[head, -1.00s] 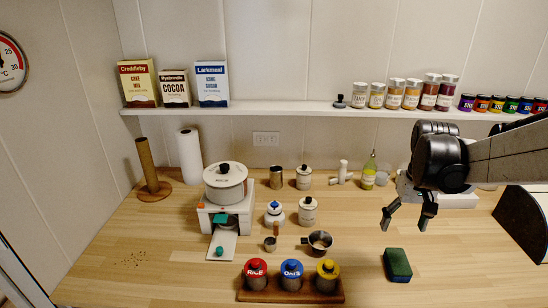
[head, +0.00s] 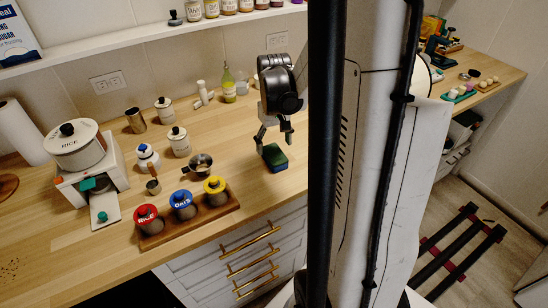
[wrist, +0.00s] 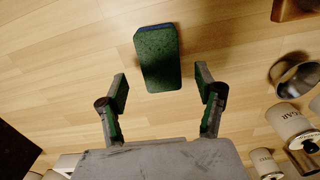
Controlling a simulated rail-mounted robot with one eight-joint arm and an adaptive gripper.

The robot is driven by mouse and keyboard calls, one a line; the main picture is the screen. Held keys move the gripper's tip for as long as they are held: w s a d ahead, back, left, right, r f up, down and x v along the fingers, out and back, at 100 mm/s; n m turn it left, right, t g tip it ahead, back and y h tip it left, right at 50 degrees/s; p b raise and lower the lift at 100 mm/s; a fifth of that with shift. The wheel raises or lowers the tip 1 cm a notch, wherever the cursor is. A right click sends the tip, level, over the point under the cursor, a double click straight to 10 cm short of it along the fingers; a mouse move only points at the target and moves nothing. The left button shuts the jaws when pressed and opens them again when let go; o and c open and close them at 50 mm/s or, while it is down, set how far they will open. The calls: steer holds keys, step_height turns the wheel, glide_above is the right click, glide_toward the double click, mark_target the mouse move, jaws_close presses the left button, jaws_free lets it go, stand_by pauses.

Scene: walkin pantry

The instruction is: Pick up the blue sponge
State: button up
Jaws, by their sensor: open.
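The sponge (head: 275,158) lies flat on the wooden counter, with a dark green top and a blue lower layer. In the wrist view the sponge (wrist: 158,58) is ahead of the fingertips and centred between them, with only a thin blue strip showing at its far edge. My gripper (head: 275,137) is above the sponge in the head view, fingers pointing down. In the wrist view my gripper (wrist: 167,88) is open and empty, with a finger to each side of the sponge's line. I cannot tell the exact height gap.
A metal saucepan (head: 200,166) stands left of the sponge, and a wooden rack (head: 222,211) with red, blue and yellow lidded jars is at the counter's front edge. A green-yellow bottle (head: 229,90) stands behind. Counter around the sponge is clear.

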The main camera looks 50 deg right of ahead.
mark_target(274, 154)
steer(key=shift+s+a+f, duration=0.1)
steer(key=shift+s+f, duration=0.05)
steer(key=shift+f, duration=2.4)
steer(key=c, duration=0.8)
